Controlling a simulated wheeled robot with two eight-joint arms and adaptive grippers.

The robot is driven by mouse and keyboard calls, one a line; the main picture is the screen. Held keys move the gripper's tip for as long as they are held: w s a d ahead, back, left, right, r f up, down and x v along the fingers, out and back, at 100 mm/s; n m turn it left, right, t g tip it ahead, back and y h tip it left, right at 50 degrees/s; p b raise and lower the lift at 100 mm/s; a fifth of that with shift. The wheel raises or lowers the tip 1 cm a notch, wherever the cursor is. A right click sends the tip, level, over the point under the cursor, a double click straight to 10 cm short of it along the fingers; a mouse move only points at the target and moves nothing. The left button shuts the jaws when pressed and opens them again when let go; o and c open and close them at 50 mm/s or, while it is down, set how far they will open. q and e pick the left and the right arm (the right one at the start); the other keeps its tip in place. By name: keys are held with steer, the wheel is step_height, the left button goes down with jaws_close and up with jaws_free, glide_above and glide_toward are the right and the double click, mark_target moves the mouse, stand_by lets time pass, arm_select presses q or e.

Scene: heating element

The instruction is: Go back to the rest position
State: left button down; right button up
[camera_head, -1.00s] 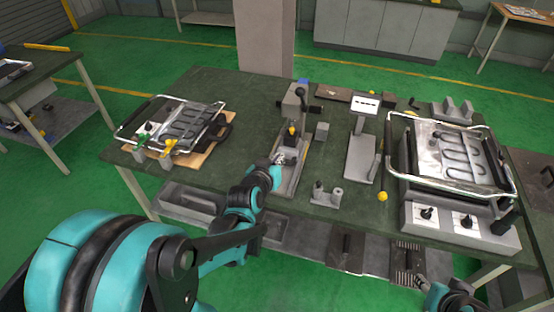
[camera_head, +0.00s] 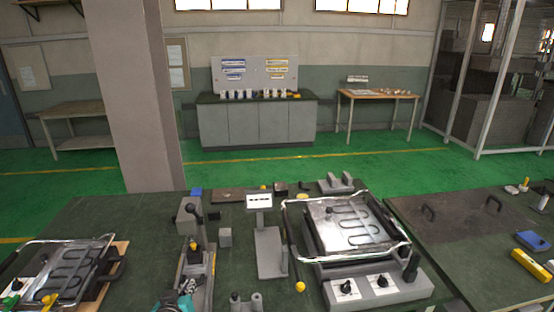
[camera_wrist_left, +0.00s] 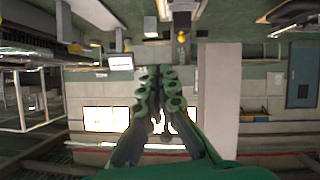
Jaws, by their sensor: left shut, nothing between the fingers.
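My left gripper (camera_head: 186,288) shows at the bottom edge of the head view, in front of the grey toggle-clamp fixture (camera_head: 195,262). Most of its arm is cut off by the frame. In the left wrist view its two dark green fingers (camera_wrist_left: 160,74) are together with nothing between them. The wrist view shows the room upside down, with the table side at the top. My right gripper is in neither current view.
On the green table stand a heating-element fixture (camera_head: 320,254) at the right and a second element plate (camera_head: 62,276) at the left. A grey stand with a white display (camera_head: 259,201) is between them. A pillar (camera_head: 137,100) rises behind.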

arm_select(q)
steer(key=s+d+m+g+h, duration=0.1)
steer(key=s+d+m+g, duration=0.1)
steer(key=s+d, duration=0.3)
steer(key=s+d+m+g, duration=0.1)
steer(key=s+d+g, duration=0.2)
steer(key=s+d, duration=0.3)
steer(key=s, duration=0.4)
steer(key=shift+s+f+m+h, duration=0.3)
steer(key=shift+s+m+h, duration=0.1)
